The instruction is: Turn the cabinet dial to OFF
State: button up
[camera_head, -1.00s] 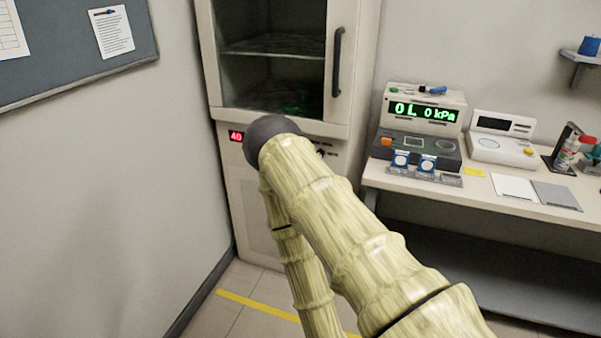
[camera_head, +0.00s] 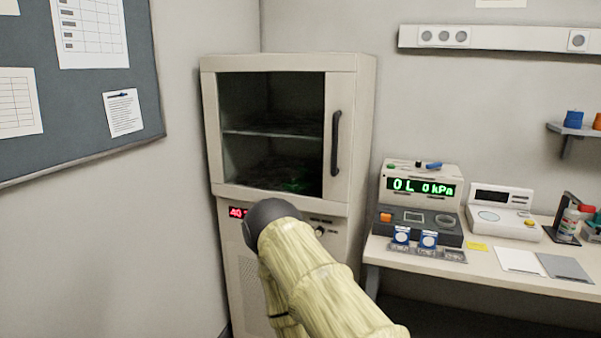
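The cabinet (camera_head: 353,125) is a tall pale unit with a dark glazed upper door and a black vertical handle (camera_head: 336,142). Its control strip lies below the door, with a red lit display (camera_head: 238,212) at its left that starts with 40. A small dark dial (camera_head: 320,231) sits on the strip at the right, just right of my arm. Its setting and labels are too small to read. My yellowish arm reaches up in front of the cabinet and covers the middle of the strip. My gripper is not visible.
A bench (camera_head: 490,268) stands right of the cabinet. It carries an instrument with a green display (camera_head: 424,187), a white device (camera_head: 500,211), and several small items. A pinboard (camera_head: 75,80) hangs on the left wall. A small shelf (camera_head: 570,130) is at the far right.

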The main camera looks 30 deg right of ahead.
aim_at(321, 230)
jog(key=z, duration=1.1)
jog(key=i, duration=0.55)
jog(key=u, duration=0.6)
